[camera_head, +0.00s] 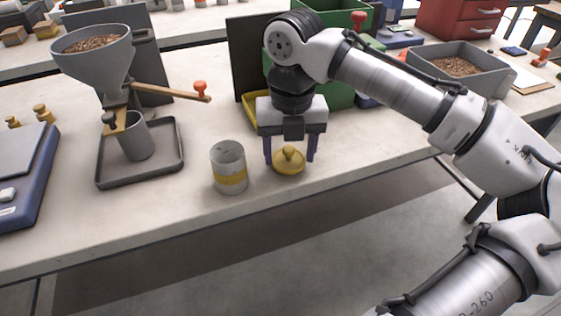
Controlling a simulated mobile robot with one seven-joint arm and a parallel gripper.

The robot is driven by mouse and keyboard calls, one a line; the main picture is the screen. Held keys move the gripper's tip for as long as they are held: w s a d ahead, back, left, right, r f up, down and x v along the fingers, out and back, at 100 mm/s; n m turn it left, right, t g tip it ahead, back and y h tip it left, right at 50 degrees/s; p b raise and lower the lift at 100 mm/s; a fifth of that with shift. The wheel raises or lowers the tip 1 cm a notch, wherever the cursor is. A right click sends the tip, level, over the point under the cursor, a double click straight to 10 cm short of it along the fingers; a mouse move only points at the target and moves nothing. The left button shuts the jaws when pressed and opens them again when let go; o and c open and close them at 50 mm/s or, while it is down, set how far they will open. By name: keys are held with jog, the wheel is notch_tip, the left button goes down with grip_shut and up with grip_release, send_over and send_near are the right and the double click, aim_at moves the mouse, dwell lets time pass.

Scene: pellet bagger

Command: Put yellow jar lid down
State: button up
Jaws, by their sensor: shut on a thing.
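The yellow jar lid (288,163) is a round disc with a knob on top. It is at or just above the white table, near the front edge; I cannot tell whether it touches the surface. My gripper (290,155) points down over the lid, shut on it, with one dark finger on each side. A grey jar with a yellow band (229,168) stands upright just left of the lid and apart from it. Its top looks uncovered.
A grey hopper of pellets (93,47) stands at left, with a cup (136,137) in a grey tray (174,165) below. A blue scale (32,180) is far left. A green bin (340,92) is behind my gripper. A pellet bin (480,84) stands at right.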

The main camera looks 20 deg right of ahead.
aim_at(290, 149)
jog(key=shift+a+f+b, duration=0.1)
jog(key=shift+f+b, duration=0.35)
jog(key=shift+f, duration=0.45)
jog(key=shift+r, duration=0.15)
jog(key=o, duration=0.9)
jog(key=shift+o, duration=0.2)
notch_tip(290, 149, up, 12)
jog(key=p, duration=0.2)
